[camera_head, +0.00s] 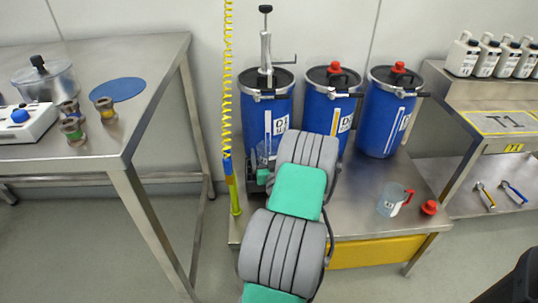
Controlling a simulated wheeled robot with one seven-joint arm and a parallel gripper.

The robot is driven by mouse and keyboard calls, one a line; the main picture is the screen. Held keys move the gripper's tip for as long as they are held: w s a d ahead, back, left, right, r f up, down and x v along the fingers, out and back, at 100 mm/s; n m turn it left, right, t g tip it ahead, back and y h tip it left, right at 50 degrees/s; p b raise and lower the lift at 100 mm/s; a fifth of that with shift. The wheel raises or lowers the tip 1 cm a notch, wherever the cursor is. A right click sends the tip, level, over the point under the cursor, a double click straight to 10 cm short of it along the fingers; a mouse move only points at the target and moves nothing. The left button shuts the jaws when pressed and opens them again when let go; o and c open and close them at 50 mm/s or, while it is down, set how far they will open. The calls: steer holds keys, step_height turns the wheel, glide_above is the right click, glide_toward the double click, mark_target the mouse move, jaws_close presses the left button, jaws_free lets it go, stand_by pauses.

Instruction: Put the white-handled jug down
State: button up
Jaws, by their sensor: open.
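A clear jug (263,153) shows in part at the front of the left blue drum, just beyond my arm. Its handle is hidden, so I cannot tell its colour. My gripper (257,174) is open, close to this jug and mostly hidden by my arm. I cannot tell whether the jug touches the metal table (350,212) or the fingers.
Blue drums stand along the table's back: left (281,112), middle (322,115) and right (384,120). The left one carries a hand pump (266,48). A red cap (429,208) lies beside the red-handled jug. A yellow coiled hose (227,85) hangs at the left edge.

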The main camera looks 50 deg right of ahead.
steer(key=shift+r, duration=0.2)
steer(key=b+v, duration=0.2)
steer(key=v, duration=1)
stand_by(0.7)
